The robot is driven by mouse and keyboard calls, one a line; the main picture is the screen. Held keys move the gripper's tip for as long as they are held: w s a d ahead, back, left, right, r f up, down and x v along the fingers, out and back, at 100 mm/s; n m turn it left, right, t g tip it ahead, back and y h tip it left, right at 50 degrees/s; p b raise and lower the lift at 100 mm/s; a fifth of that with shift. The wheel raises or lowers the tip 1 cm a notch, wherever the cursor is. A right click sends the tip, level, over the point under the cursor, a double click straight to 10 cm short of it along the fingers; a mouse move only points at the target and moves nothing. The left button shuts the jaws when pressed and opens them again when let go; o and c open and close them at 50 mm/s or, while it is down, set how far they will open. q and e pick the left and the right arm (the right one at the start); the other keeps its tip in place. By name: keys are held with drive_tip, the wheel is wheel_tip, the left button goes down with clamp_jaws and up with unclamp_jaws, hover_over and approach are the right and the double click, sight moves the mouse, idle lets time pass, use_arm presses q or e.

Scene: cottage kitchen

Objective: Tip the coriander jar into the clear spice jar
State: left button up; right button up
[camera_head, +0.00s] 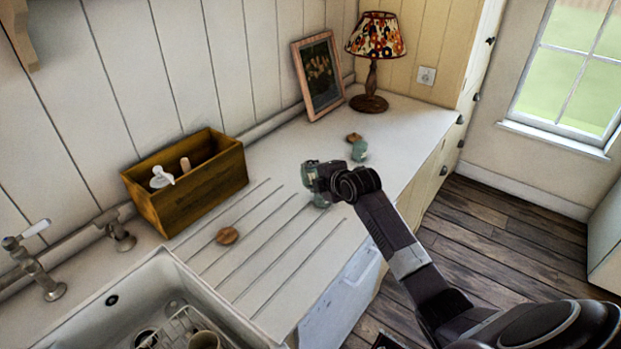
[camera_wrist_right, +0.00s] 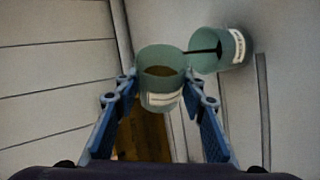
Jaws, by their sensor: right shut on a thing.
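My right gripper (camera_head: 313,180) is shut on a small greenish see-through jar (camera_head: 308,170) above the draining grooves; I take it for the coriander jar. In the right wrist view, this jar (camera_wrist_right: 162,98) sits between the fingers of my right gripper (camera_wrist_right: 160,108), with brown contents and a pale unreadable label. It lies tilted over. A second greenish jar (camera_wrist_right: 236,50), likely the clear spice jar, stands below it on the counter; it shows partly under the gripper in the head view (camera_head: 320,202). A thin dark line runs from the held jar's rim to the lower jar's mouth.
Another greenish jar (camera_head: 359,150) stands on the counter (camera_head: 420,125), by a round wooden lid (camera_head: 354,137). A second wooden lid (camera_head: 228,236) lies on the drainer. A wooden box (camera_head: 205,190), sink (camera_head: 215,305), picture frame (camera_head: 318,75) and lamp (camera_head: 373,75) surround the area.

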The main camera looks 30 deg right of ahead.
drive_tip(key=shift+s+d+f+m+t+y+b, duration=0.1)
drive_tip(key=shift+f+m+t+y+b, duration=0.15)
drive_tip(key=shift+b, duration=0.55)
drive_tip(key=shift+d+m+t+y+b, duration=0.15)
drive_tip(key=shift+m+y+b, duration=0.15)
drive_tip(key=shift+b, duration=0.45)
drive_tip(key=shift+r, duration=0.15)
drive_tip(key=r+n+g+h+p, duration=0.1)
drive_tip(key=n+h+p, duration=0.1)
drive_tip(key=p, duration=0.4)
drive_tip(key=shift+r+p, duration=0.3)
drive_tip(key=shift+p, duration=0.05)
drive_tip(key=shift+g+h, duration=0.25)
drive_tip(key=shift+g, duration=0.15)
drive_tip(key=shift+f, duration=0.3)
drive_tip(key=shift+n, duration=0.25)
